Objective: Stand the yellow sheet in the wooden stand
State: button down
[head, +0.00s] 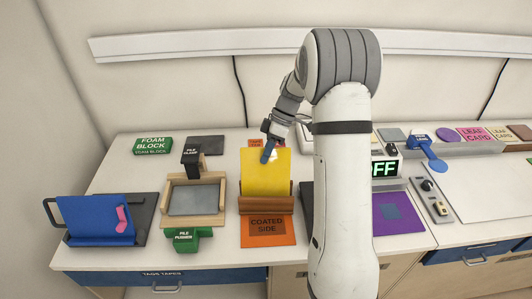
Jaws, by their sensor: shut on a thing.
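The yellow sheet (265,175) stands nearly upright at the wooden stand (266,204), its lower edge at the stand's bar. I cannot tell whether its bottom rests fully in the slot. My gripper (268,152) is shut on the yellow sheet near its top edge, with a blue finger in front of its face. The stand sits on an orange card (267,232) marked "COATED SIDE". The second finger, behind the sheet, is hidden.
Left of the stand is a wooden frame with a grey plate (194,200) and a black clamp (191,157). A blue panel (95,218) stands farther left. A green foam block (153,146) lies behind. My arm hides part of the bench to the right, near a purple mat (398,222).

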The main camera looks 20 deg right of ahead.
jog(key=shift+w+d+f+g+p, duration=0.15)
jog(key=shift+w+g+p, duration=0.1)
jog(key=shift+w+p, duration=0.15)
jog(key=shift+w+d+f+g+p, duration=0.1)
jog(key=shift+w+f+g+p, duration=0.05)
jog(key=shift+w+g+p, duration=0.15)
jog(key=c, duration=1.5)
grip_release()
jog(key=shift+o, duration=0.2)
jog(key=b+v, duration=0.1)
jog(key=v, duration=0.6)
jog(key=shift+d+r+b, duration=0.25)
jog(key=shift+d+b, duration=0.05)
